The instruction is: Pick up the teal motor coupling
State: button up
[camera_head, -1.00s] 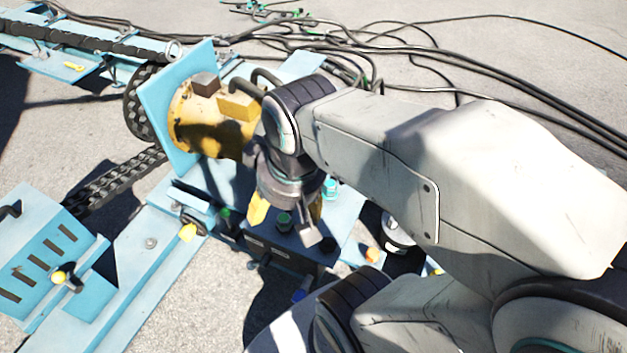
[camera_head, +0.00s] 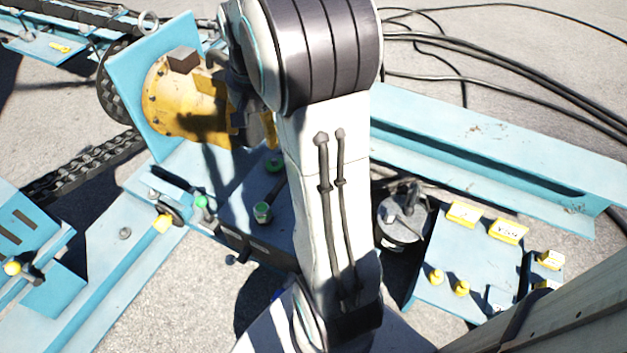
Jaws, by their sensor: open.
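Small green-teal capped pieces stand around the dark-topped block in the middle: one near the front (camera_head: 263,212), one behind it (camera_head: 272,163), and one at the left edge (camera_head: 200,202). I cannot tell for sure which of them is the teal motor coupling. My gripper (camera_head: 255,130) shows only in part behind my raised arm, in front of the yellow motor (camera_head: 180,95). A yellow fingertip shows beside the arm. The gripper is open, and I see nothing held. It appears above and behind the capped pieces in the picture.
A light-blue upright plate (camera_head: 150,75) carries the yellow motor. A blue panel with yellow labels and knobs (camera_head: 465,255) stands right of my arm, beside a grey round canister (camera_head: 402,222). A long blue beam (camera_head: 490,140) and black cables (camera_head: 480,80) lie behind.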

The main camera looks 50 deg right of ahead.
jog(key=d+f+m+b, duration=0.2)
jog(key=d+f+b, duration=0.1)
jog(key=d+f, duration=0.4)
jog(key=w+d+f+m+g+b, duration=0.1)
jog(key=d+f+m+b, duration=0.1)
jog(key=d+f, duration=0.5)
jog(key=w+d+f+m+b, duration=0.1)
jog(key=d+f+b, duration=0.4)
jog(key=f, duration=0.8)
jog(key=shift+d+f+m+y, duration=0.25)
jog(key=shift+d+m+y, duration=0.05)
jog(key=shift+d+m, duration=0.65)
jog(key=shift+f+b, duration=0.35)
jog(key=shift+f, duration=0.4)
jog(key=shift+a+f+b, duration=0.15)
jog(key=shift+f+b, duration=0.4)
jog(key=shift+f, duration=0.8)
jog(key=shift+a+f+b, duration=0.15)
jog(key=shift+f+b, duration=0.4)
jog(key=shift+f, duration=0.8)
jog(key=shift+o, duration=0.2)
jog(key=shift+r, duration=0.1)
jog(key=c, duration=1.3)
